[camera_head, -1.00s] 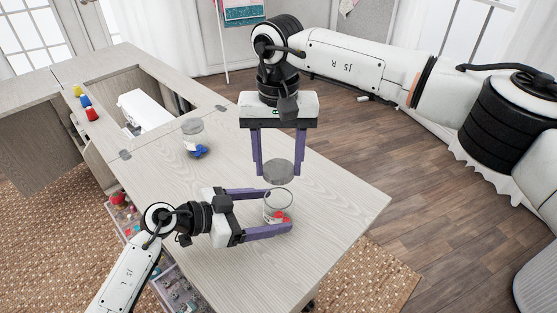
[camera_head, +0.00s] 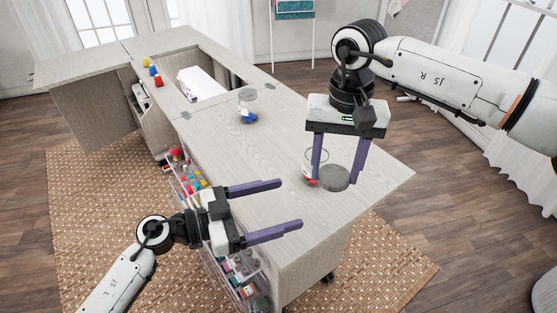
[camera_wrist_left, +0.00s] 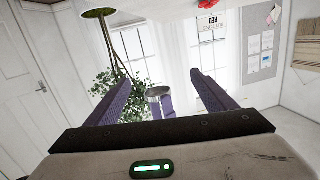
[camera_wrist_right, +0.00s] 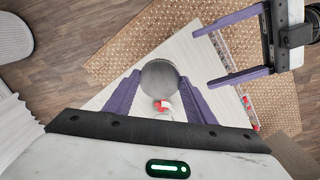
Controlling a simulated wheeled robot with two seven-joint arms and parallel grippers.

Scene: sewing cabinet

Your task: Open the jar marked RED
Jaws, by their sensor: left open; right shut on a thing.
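The clear jar (camera_head: 308,165) with red pieces in it stands upright and uncovered on the table top, partly hidden by my right gripper. An upside-down RED label (camera_wrist_left: 208,21) shows in the left wrist view. My right gripper (camera_head: 335,181) is shut on a grey round lid (camera_head: 337,179), held clear of the jar, in front and to its right. The lid also fills the space between the fingers in the right wrist view (camera_wrist_right: 160,78). My left gripper (camera_head: 290,204) is open and empty, in front of and left of the jar, near the table's front edge.
A second clear jar (camera_head: 247,104) with blue pieces stands farther back on the table (camera_head: 220,137). Yellow, blue and red spools (camera_head: 153,70) and a white sewing machine (camera_head: 203,83) are at the back left. Open shelves with small items (camera_head: 190,180) line the front side.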

